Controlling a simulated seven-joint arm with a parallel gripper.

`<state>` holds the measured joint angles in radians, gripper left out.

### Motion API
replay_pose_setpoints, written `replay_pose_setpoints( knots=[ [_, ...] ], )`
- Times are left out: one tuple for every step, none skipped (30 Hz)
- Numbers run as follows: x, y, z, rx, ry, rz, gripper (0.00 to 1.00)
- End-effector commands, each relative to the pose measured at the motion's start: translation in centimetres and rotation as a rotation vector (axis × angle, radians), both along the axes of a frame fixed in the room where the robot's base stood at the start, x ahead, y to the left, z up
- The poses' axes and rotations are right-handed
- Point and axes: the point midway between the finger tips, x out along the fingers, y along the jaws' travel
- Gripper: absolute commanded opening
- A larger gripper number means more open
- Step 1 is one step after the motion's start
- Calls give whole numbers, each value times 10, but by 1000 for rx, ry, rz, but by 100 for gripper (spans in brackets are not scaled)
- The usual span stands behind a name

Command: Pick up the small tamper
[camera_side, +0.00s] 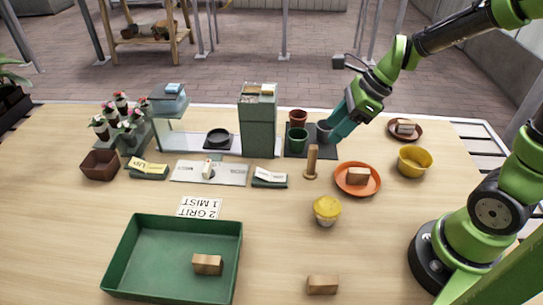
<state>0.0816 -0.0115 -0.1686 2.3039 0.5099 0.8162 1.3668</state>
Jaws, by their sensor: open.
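An upright wooden piece with a round base and a narrower handle, which looks like the small tamper (312,162), stands on the table right of centre. My gripper (331,130) reaches in from the upper right with its teal fingers pointing down and left. It is open, above and behind the tamper and apart from it, at a grey cup (325,136) on a dark mat. The fingers partly overlap this cup in the picture, and I cannot tell whether they touch it.
Green (298,139) and red-brown (298,117) cups stand beside the grey one. A tall green box (259,125) stands left of them. An orange plate (345,188) with a block lies right of the tamper, and a yellow-topped jar (327,210) stands in front. A green tray (128,255) is front left.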

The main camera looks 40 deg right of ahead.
Motion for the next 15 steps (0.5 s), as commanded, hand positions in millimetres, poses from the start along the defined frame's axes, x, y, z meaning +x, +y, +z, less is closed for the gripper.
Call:
replay_pose_setpoints(
  knots=[
    [3,5,-12,1,8,3,53],
    [5,7,-18,1,8,3,53],
    [8,10,-25,0,7,2,53],
    [10,12,-30,-1,8,2,53],
    [12,13,-34,0,7,2,53],
    [15,16,-39,-1,5,3,53],
    [16,17,-43,0,5,2,53],
    [18,18,-46,0,4,1,53],
    [19,19,-49,-1,1,2,53],
    [20,20,-51,-1,2,2,53],
    [20,21,-52,-1,2,1,53],
    [21,22,-53,-2,1,2,53],
    [22,22,-55,-2,1,2,53],
    [23,23,-57,-2,1,2,53],
    [24,24,-60,-2,3,3,53]
  ],
)
